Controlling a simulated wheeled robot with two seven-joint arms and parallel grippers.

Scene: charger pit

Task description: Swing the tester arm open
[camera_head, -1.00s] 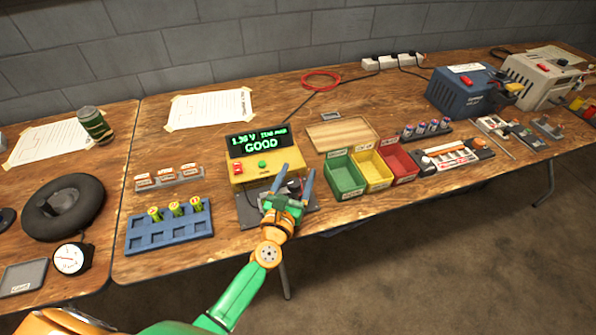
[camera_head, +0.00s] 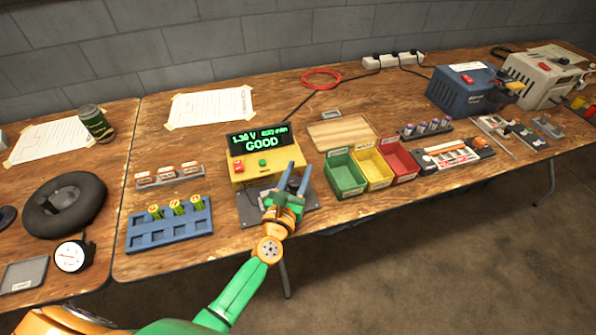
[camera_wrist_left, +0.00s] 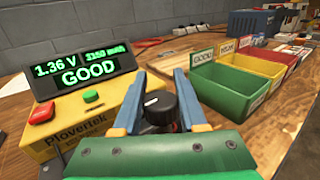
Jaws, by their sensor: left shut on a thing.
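The yellow tester (camera_head: 262,166) stands on the front of the table, its screen reading 1.36 V and GOOD. It also shows at the left of the left wrist view (camera_wrist_left: 60,140), with a red and a green button. In that view a black knob (camera_wrist_left: 161,106), taken as the tester arm's handle, sits between the blue fingers of my left gripper (camera_wrist_left: 160,82). My left gripper (camera_head: 293,180) is shut on this knob in front of the tester, over its dark base plate (camera_head: 249,210). The rest of the tester arm is hidden by the gripper. My right gripper is out of view.
Green (camera_head: 345,176), yellow (camera_head: 373,168) and red (camera_head: 401,161) bins stand close to the right of the tester. A blue rack (camera_head: 160,236) with several yellow-green cells lies to its left. The table's front edge runs just below the gripper.

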